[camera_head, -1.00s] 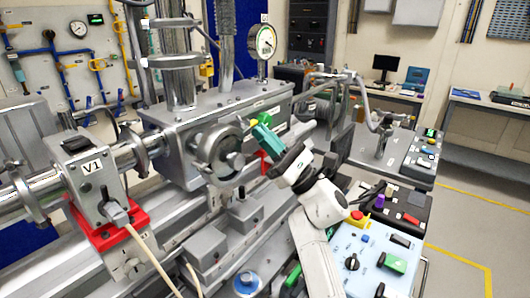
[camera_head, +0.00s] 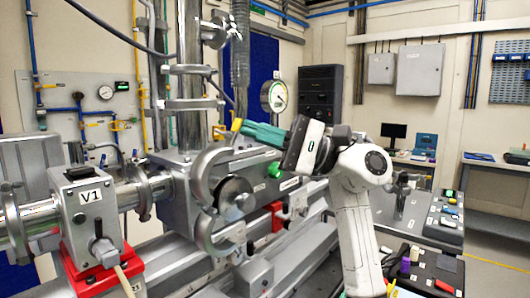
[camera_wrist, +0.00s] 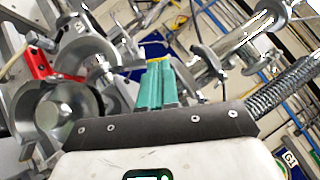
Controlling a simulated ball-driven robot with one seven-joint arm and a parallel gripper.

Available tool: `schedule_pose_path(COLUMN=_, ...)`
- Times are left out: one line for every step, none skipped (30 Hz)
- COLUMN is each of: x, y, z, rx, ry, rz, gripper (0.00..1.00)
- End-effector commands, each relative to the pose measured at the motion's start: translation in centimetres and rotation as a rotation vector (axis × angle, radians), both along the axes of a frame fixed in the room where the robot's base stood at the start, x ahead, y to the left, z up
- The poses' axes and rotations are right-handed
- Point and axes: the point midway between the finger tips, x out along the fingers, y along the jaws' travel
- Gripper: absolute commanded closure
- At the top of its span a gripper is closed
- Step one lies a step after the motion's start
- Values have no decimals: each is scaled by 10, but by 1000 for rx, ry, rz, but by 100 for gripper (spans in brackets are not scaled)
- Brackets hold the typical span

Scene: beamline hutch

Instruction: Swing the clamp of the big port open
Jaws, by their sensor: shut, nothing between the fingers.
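The big port (camera_head: 236,197) is a round metal disc on the near end of the grey chamber. Its clamp (camera_head: 204,172) shows as two curved metal jaws: one arcs up over the disc, the other (camera_head: 212,238) curves below it. The jaws stand spread apart at the right, with the disc bare between them. My gripper (camera_head: 238,125) has green fingers with yellow tips, shut and empty, just above and right of the upper jaw. In the wrist view my shut fingertips (camera_wrist: 158,60) point away from the rounded metal parts at left; I cannot tell contact.
The V1 valve box (camera_head: 88,205) on its red base stands left of the port, joined by a pipe. A red block (camera_head: 274,214) sits right of the port. Rails run below.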

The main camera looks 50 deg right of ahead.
Motion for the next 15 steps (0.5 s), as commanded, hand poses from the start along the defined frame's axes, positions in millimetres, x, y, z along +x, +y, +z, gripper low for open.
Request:
schedule_pose_path(x=0, y=2, z=1, rx=-22, ry=-1, rz=0, gripper=100)
schedule_pose_path(x=0, y=4, z=2, rx=-31, ry=-1, rz=0, gripper=100)
schedule_pose_path(x=0, y=5, z=3, rx=-42, ry=-2, rz=0, gripper=100)
schedule_pose_path(x=0, y=5, z=4, rx=-49, ry=-2, rz=0, gripper=100)
schedule_pose_path(x=0, y=6, z=5, rx=-56, ry=-3, rz=0, gripper=100)
schedule_pose_path(x=0, y=7, z=5, rx=-63, ry=-3, rz=0, gripper=100)
schedule_pose_path(x=0, y=8, z=6, rx=-67, ry=-3, rz=0, gripper=100)
schedule_pose_path(x=0, y=8, z=6, rx=-70, ry=-3, rz=0, gripper=100)
schedule_pose_path(x=0, y=9, z=6, rx=-73, ry=-2, rz=0, gripper=100)
schedule_pose_path(x=0, y=9, z=7, rx=-76, ry=-3, rz=0, gripper=100)
schedule_pose_path(x=0, y=9, z=7, rx=-78, ry=-3, rz=0, gripper=100)
schedule_pose_path(x=0, y=10, z=7, rx=-79, ry=-3, rz=0, gripper=100)
schedule_pose_path(x=0, y=10, z=7, rx=-79, ry=-3, rz=0, gripper=100)
schedule_pose_path(x=0, y=10, z=7, rx=-80, ry=-2, rz=0, gripper=100)
schedule_pose_path(x=0, y=10, z=7, rx=-80, ry=-2, rz=0, gripper=100)
